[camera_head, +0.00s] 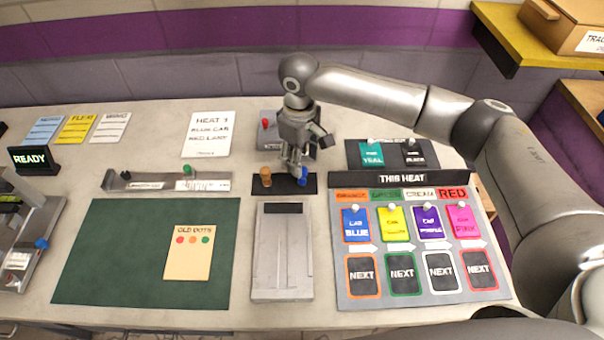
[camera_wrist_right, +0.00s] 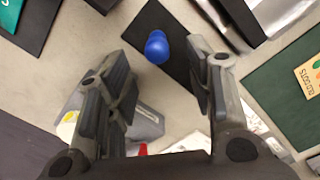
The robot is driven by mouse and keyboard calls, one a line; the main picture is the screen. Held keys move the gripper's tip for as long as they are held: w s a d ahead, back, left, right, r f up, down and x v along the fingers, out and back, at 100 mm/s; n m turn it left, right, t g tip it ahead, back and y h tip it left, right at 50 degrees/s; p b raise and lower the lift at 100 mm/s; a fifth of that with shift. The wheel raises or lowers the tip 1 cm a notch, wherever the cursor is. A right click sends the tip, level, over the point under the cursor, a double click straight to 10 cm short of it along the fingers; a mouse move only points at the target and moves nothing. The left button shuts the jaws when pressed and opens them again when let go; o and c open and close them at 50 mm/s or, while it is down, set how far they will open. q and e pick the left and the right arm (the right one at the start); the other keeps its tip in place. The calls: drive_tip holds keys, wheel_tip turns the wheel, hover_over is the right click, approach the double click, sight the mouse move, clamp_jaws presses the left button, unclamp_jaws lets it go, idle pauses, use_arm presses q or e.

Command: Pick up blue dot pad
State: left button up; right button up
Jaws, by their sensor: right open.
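The blue dot pad (camera_head: 303,178) is a small blue knob-shaped piece standing at the right end of a black mat (camera_head: 284,189). In the right wrist view the blue dot pad (camera_wrist_right: 157,46) shows ahead of the fingertips, roughly between them. My right gripper (camera_head: 293,164) points down just above and beside the pad. Its two fingers are apart and nothing is between them in the wrist view (camera_wrist_right: 158,72). I cannot tell from the pictures whether a finger touches the pad. My left gripper is not in view.
An orange-brown peg (camera_head: 266,175) stands on the same mat, left of the pad. A grey track piece (camera_head: 283,255) lies in front. The THIS HEAT board (camera_head: 408,300) is at the right. A grey block with a red knob (camera_head: 267,133) stands behind. A green mat (camera_head: 120,255) lies left.

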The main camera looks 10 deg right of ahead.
wheel_tip(320, 180, down, 4)
drive_tip(key=shift+d+f+p, duration=0.15)
drive_tip(key=shift+p, duration=0.7)
drive_tip(key=shift+f, duration=0.6)
drive_tip(key=shift+c, duration=0.9)
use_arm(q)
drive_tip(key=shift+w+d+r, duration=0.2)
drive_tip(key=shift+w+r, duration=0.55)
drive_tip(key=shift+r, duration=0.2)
use_arm(e)
clamp_jaws()
